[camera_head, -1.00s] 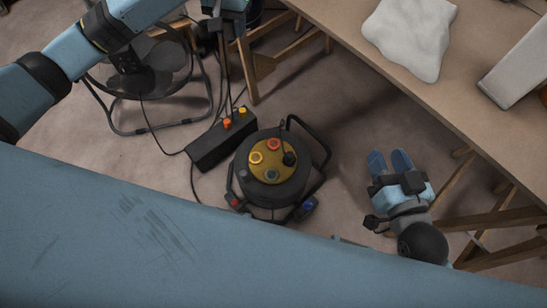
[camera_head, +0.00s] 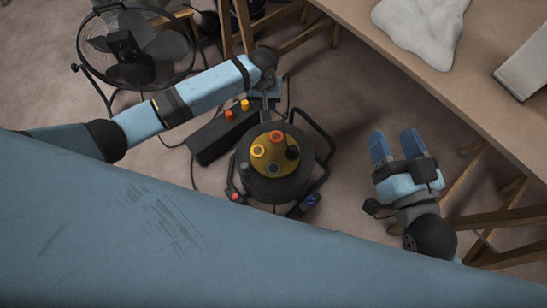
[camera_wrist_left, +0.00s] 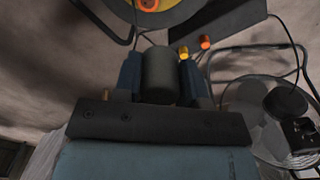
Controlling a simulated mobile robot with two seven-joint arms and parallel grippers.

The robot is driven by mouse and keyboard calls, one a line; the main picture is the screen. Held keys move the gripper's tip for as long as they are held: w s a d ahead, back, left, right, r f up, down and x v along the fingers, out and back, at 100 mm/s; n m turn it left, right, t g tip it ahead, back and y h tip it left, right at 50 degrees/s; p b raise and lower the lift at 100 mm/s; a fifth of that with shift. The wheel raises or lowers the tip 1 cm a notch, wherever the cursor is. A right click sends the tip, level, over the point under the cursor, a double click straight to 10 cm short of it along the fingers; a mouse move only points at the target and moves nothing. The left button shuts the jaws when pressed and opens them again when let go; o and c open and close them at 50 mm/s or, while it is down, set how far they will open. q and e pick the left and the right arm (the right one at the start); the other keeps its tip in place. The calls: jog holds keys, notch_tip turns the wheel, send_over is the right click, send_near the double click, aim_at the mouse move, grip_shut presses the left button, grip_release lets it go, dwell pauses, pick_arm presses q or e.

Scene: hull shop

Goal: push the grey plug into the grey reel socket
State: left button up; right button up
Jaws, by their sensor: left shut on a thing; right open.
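The reel (camera_head: 246,178) is a dark drum in a tubular frame on the floor. Its yellow top (camera_head: 262,166) carries orange, yellow and black round fittings and a grey socket (camera_head: 274,169) at the near side. My left gripper (camera_wrist_left: 160,78) is shut on the grey plug (camera_wrist_left: 160,72), a cylinder between its blue fingers. In the head view this gripper (camera_head: 265,94) is just behind the reel, and the plug is not clear there. In the left wrist view the reel top (camera_wrist_left: 172,14) shows beyond the plug, apart from it. My right gripper (camera_head: 394,146) is open and empty, right of the reel.
A black box (camera_head: 205,146) with an orange and a yellow plug lies left of the reel, cables around it. A fan (camera_head: 135,50) stands back left. A wooden table (camera_head: 450,95) with a white cloth (camera_head: 430,30) is at the right, its trestle legs below.

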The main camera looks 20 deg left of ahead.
pick_arm(q)
jog(key=s+d+f, duration=0.1)
jog(key=s+f, duration=0.2)
jog(key=f, duration=0.2)
jog(key=s+d+f+b, duration=0.1)
jog(key=s+d+f, duration=0.1)
jog(key=f, duration=0.4)
jog(key=s+d+f, duration=0.2)
jog(key=s+f, duration=0.2)
jog(key=f, duration=0.2)
jog(key=shift+s+d+f+b, duration=0.15)
jog(key=shift+s+f+b, duration=0.05)
jog(key=shift+b, duration=0.2)
pick_arm(e)
jog(key=shift+s+a+r+t+y, duration=0.15)
jog(key=shift+a+r+t+y, duration=0.3)
jog(key=shift+r+y, duration=0.2)
